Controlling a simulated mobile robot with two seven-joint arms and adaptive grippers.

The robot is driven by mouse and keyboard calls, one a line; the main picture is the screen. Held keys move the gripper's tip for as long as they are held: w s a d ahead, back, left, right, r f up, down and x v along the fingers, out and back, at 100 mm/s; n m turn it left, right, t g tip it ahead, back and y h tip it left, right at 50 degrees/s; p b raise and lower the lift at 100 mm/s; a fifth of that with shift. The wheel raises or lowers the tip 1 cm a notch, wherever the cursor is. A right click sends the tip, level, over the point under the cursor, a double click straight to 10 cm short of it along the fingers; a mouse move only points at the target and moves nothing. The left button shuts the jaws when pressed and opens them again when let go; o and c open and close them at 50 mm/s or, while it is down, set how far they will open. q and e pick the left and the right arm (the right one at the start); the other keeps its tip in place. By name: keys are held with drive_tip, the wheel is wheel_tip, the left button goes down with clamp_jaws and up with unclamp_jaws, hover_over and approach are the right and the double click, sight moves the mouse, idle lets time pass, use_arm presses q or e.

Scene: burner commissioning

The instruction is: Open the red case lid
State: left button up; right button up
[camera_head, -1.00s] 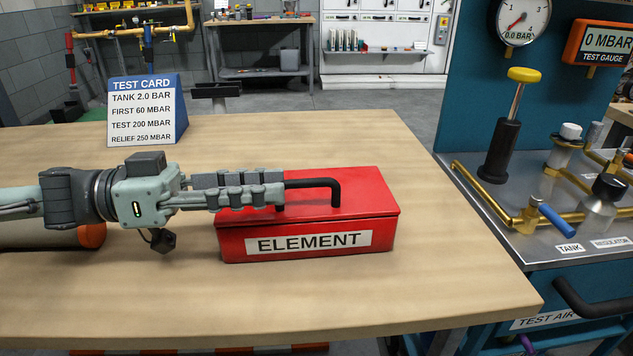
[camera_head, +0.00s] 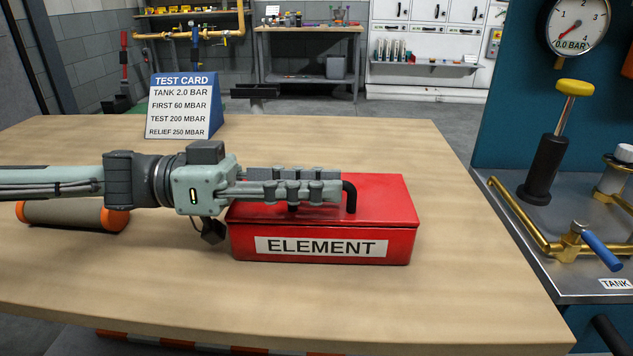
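The red case (camera_head: 222,240), labelled ELEMENT on its front, lies on the wooden table with its lid (camera_head: 385,198) closed flat. A black handle (camera_head: 350,198) stands on the lid. Only its right-hand bend and post show clearly; the rest is hidden by the fingers. My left gripper (camera_head: 300,182) reaches in from the left, level and just above the lid. Its two fingers lie along the handle bar, one nearer and one farther. Whether they press on it cannot be told. My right gripper is out of view.
A blue test card stand (camera_head: 183,107) is at the back left of the table (camera_head: 470,290). A grey roll with orange ends (camera_head: 65,213) lies left, by my arm. A bench with brass pipes (camera_head: 520,222) is at right. The table right of the case is clear.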

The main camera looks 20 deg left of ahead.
use_arm(q)
clamp_jaws()
drive_tip(key=shift+w+r, duration=0.1)
